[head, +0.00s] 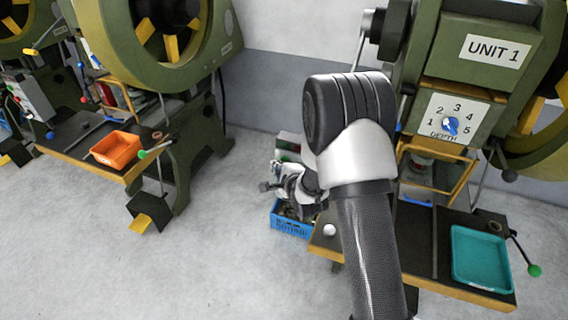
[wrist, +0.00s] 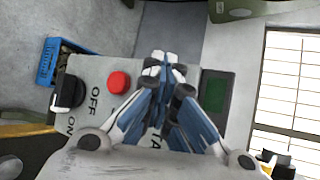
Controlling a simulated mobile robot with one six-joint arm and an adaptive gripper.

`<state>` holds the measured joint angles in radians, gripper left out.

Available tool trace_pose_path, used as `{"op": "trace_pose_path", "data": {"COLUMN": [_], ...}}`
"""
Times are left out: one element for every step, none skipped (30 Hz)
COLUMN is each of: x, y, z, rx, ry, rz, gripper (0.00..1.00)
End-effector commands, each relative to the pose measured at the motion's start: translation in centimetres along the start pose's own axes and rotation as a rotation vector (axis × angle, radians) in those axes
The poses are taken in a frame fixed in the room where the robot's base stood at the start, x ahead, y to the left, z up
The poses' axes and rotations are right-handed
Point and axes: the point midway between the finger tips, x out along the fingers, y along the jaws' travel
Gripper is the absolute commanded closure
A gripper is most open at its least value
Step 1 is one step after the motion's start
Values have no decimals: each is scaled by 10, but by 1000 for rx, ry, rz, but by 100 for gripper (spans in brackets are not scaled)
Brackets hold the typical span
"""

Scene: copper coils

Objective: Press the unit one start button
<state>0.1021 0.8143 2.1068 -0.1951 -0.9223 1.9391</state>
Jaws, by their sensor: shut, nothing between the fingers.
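The unit one press carries a "UNIT 1" sign (head: 494,50) in the head view. Its grey control panel (wrist: 92,72) fills the middle of the wrist view, with a black OFF/ON knob (wrist: 68,93), a red button (wrist: 119,81) and a dark green rectangle (wrist: 214,92). Part of a label, apparently "TA", shows between my fingers. No start button is clearly visible; my gripper covers that part of the panel. My gripper (wrist: 164,66) is shut and empty, in front of the panel, right of the red button. Contact cannot be told. In the head view my gripper (head: 274,187) is beside the press, partly behind my arm.
A blue crate (head: 290,228) stands on the floor below my gripper; it also shows in the wrist view (wrist: 46,62). A teal tray (head: 482,258) lies on the press table at right. Another press with an orange tray (head: 116,150) stands at left. Floor between is clear.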

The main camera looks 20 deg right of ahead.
Motion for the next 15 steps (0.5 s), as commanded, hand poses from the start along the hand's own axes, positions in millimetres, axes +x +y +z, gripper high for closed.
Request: {"op": "trace_pose_path", "data": {"x": [0, 0, 0, 0, 0, 0, 0, -1, -2, -3, -4, -5, -6, -7, -9], "y": [0, 0, 0, 0, 0, 0, 0, 0, 1, 2, 3, 4, 5, 6, 7], "z": [0, 0, 0, 0, 0, 0, 0, 0, 1, 2, 2, 4, 4, 5, 7], "rx": [1, 1, 1, 1, 1, 1, 1, 1, 1, 1, 1, 1, 1, 1, 1], "ry": [1, 1, 1, 1, 1, 1, 1, 1, 1, 1, 1, 0, 0, 0, 0], "rz": [-1, -1, -1, -1, -1, -1, -1, -1, -1, 0, 0, 0, 0, -1, -1], "gripper": [100, 100, 100, 100, 100, 100, 100, 100, 100, 100, 100, 100, 100, 100, 100]}}
